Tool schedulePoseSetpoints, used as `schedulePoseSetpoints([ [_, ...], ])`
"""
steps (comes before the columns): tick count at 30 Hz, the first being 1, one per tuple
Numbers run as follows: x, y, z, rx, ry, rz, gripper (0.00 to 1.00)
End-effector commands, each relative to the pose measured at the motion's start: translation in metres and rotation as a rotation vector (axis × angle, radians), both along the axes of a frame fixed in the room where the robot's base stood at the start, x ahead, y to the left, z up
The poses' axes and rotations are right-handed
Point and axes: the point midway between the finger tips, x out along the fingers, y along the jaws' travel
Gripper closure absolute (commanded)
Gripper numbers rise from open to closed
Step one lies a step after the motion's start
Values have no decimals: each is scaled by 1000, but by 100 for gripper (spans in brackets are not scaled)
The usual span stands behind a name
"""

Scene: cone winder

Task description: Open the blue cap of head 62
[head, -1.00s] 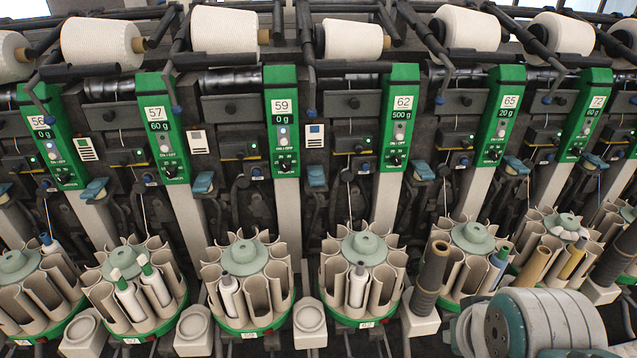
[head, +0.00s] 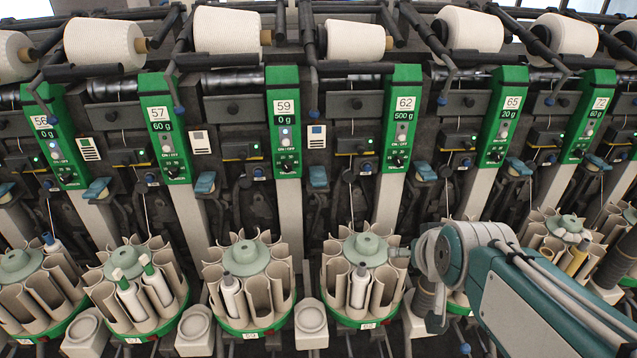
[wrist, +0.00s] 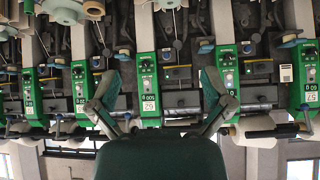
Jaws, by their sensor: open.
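The green panel of head 62 (head: 400,120) stands right of centre in the head view. It appears upside down in the wrist view (wrist: 149,90). A blue cap (head: 425,171) sits just right of the panel's lower end, and another blue cap (head: 318,177) sits to its left, beside panel 59. Both also show in the wrist view, one left of panel 62 (wrist: 124,52) and one right of it (wrist: 206,45). My gripper (wrist: 160,80) is open and empty, its two fingers framing panel 62. I cannot make out the fingers in the head view.
Round bobbin magazines stand in a row below, including one under head 62 (head: 330,279). Yarn cones (head: 354,39) and dark levers line the top. Neighbouring panels 59 (head: 284,120) and 65 (head: 502,115) flank head 62. My arm covers the lower right.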

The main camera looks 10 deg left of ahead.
Motion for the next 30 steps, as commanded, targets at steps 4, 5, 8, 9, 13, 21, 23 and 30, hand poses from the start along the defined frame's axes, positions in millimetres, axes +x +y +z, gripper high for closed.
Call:
schedulePoseSetpoints([
  [4,46,19,-4,15,-85,26,0],
  [5,55,23,-4,19,-103,30,0],
  [8,83,35,-8,29,-164,42,0],
  [9,94,41,-9,33,-189,47,0],
  [13,128,59,-17,47,-268,58,0],
  [21,187,97,-42,68,-433,76,0],
  [23,198,106,-48,71,-471,79,0],
  [30,234,140,-81,82,-617,85,0],
])
